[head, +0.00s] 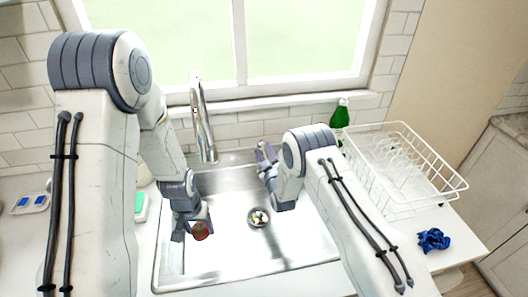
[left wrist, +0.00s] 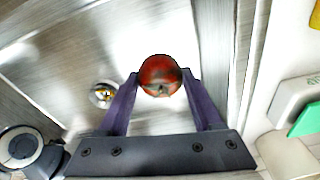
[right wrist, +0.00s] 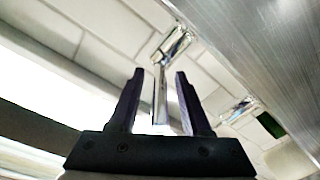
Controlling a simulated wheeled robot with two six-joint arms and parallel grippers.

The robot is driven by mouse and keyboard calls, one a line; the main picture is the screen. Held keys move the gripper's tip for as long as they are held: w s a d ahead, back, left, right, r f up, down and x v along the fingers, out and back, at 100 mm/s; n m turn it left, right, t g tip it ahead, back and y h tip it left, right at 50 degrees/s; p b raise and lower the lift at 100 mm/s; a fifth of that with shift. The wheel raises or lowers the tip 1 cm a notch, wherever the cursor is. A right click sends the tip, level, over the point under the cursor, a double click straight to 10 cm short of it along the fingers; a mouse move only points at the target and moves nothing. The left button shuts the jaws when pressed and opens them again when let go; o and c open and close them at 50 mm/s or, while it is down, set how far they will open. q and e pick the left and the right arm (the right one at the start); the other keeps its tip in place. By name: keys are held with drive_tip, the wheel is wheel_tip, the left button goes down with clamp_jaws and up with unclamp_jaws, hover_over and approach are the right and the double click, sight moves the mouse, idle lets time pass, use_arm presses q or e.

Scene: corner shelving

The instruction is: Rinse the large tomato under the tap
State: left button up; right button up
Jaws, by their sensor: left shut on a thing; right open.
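A red tomato (head: 201,231) is held between the fingers of my left gripper (head: 190,225), over the left part of the steel sink. In the left wrist view the tomato (left wrist: 160,75) sits between the two purple fingertips of the left gripper (left wrist: 163,82), with metal sink behind it. The chrome tap (head: 203,120) rises behind the sink, above and behind the tomato. My right gripper (head: 266,153) is open and empty near the back of the sink, to the right of the tap. In the right wrist view the tap (right wrist: 160,85) shows beyond the open fingers of the right gripper (right wrist: 157,75).
The sink (head: 290,245) has a round drain (head: 258,217) in its floor. A white dish rack (head: 400,165), a green bottle (head: 340,118) and a blue cloth (head: 433,240) are to the right. A green-and-white sponge-like item (head: 141,205) lies left of the sink.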

clamp_jaws()
idle(1.4)
